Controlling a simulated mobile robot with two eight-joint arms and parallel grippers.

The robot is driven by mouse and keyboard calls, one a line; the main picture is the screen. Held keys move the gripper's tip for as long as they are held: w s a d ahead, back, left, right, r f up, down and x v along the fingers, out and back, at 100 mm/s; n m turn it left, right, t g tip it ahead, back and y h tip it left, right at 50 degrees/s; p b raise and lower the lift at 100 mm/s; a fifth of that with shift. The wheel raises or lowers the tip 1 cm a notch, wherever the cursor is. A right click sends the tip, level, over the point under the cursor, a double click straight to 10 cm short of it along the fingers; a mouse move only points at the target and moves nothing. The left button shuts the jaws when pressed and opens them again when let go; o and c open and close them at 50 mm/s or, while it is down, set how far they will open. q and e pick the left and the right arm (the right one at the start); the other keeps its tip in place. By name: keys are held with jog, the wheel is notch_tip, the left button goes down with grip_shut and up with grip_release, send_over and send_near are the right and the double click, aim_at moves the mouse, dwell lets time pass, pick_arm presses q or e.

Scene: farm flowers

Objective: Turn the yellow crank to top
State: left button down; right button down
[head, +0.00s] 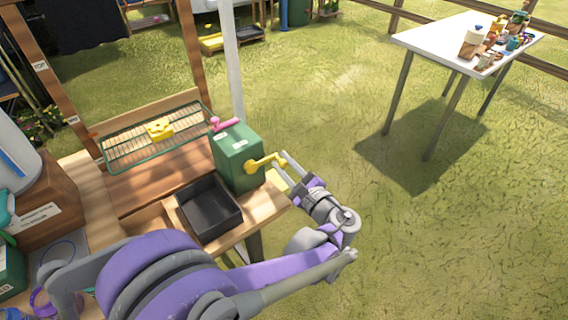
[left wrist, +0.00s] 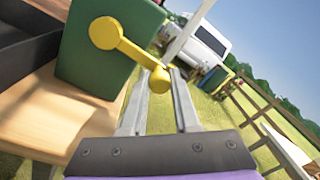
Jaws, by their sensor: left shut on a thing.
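The yellow crank (head: 262,163) is on the right-hand side of a green box (head: 238,150) at the end of the wooden bench. Its arm points right and slightly up in the head view, away from the hub. In the left wrist view the crank (left wrist: 130,50) runs from its round hub down to the right, to a knobbed handle. My left gripper (head: 284,165) is shut on the handle end. In the left wrist view its two fingers (left wrist: 164,75) stand on either side of the handle. My right gripper is not in view.
A pink handle (head: 226,124) sits on top of the green box. A black tray (head: 209,208) stands in front of it, and a wire rack (head: 128,148) with a yellow piece (head: 159,128) lies behind. A white table (head: 455,45) stands far right. Grass between is clear.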

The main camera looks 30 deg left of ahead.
pick_arm(q)
jog(key=shift+s+a+f+m, duration=0.1)
jog(key=shift+s+f+m, duration=0.05)
jog(key=shift+f+m, duration=0.15)
dwell(0.4)
